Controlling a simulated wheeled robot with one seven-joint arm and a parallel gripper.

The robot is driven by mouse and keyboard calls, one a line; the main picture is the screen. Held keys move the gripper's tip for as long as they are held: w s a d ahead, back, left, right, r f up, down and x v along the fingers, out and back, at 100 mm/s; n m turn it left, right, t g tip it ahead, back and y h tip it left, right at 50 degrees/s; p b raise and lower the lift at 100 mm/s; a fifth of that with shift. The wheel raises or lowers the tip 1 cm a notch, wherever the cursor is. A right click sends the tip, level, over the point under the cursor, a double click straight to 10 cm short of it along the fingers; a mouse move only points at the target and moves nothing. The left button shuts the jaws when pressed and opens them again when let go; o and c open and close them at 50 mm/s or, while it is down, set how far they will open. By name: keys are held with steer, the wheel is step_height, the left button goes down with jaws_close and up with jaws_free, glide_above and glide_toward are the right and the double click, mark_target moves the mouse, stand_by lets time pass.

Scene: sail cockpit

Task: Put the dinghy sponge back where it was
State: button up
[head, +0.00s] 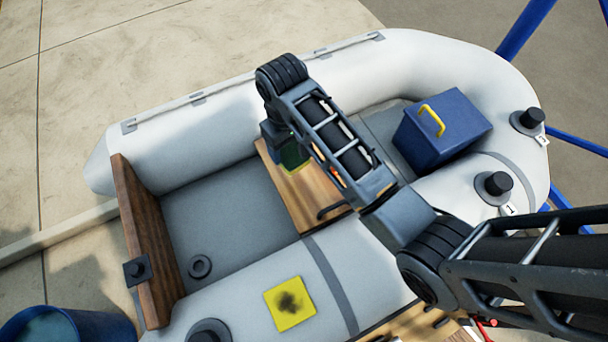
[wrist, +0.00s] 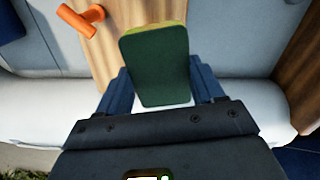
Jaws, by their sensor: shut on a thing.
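The dinghy sponge is a small block with a dark green face and a yellow-green edge. It fills the middle of the wrist view (wrist: 154,68). In the head view the sponge (head: 293,157) shows partly behind my arm, over the wooden thwart (head: 318,203). My gripper (wrist: 160,85) is shut on the sponge, with a dark finger on each side of it. I cannot tell whether the sponge touches the thwart. A yellow square with a dark smudge (head: 290,303) lies on the near grey-white tube of the dinghy (head: 235,310).
A blue box with a yellow handle (head: 440,130) stands right of the thwart. An orange tool-like thing (wrist: 82,20) lies near the sponge. A wooden transom (head: 148,240) closes the left end. A blue bucket (head: 70,328) is at lower left. The grey floor (head: 225,215) is mostly clear.

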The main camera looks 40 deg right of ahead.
mark_target(298, 161)
steer(key=shift+s+a+f+m, duration=0.15)
steer(key=shift+s+a+m, duration=0.1)
steer(key=shift+m, duration=0.25)
steer(key=shift+d+m+b, duration=0.1)
steer(key=shift+m+b, duration=0.2)
steer(key=m+b, duration=0.1)
steer(key=m, duration=0.1)
steer(key=s+m, duration=0.1)
steer(key=shift+s+f+m+b, duration=0.15)
steer(key=shift+f+m+b, duration=0.25)
steer(key=m, duration=0.1)
steer(key=s+m+b, duration=0.1)
steer(key=m, duration=0.1)
steer(key=m+b, duration=0.1)
steer(key=m, duration=0.1)
steer(key=shift+s+f, duration=0.25)
steer(key=shift+s, duration=0.15)
steer(key=shift+f+m, duration=0.15)
steer(key=shift+m, duration=0.25)
step_height(298, 161, down, 10)
steer(key=shift+s+r, duration=0.1)
steer(key=shift+r, duration=0.1)
steer(key=o, duration=1.1)
steer(key=shift+f, duration=0.1)
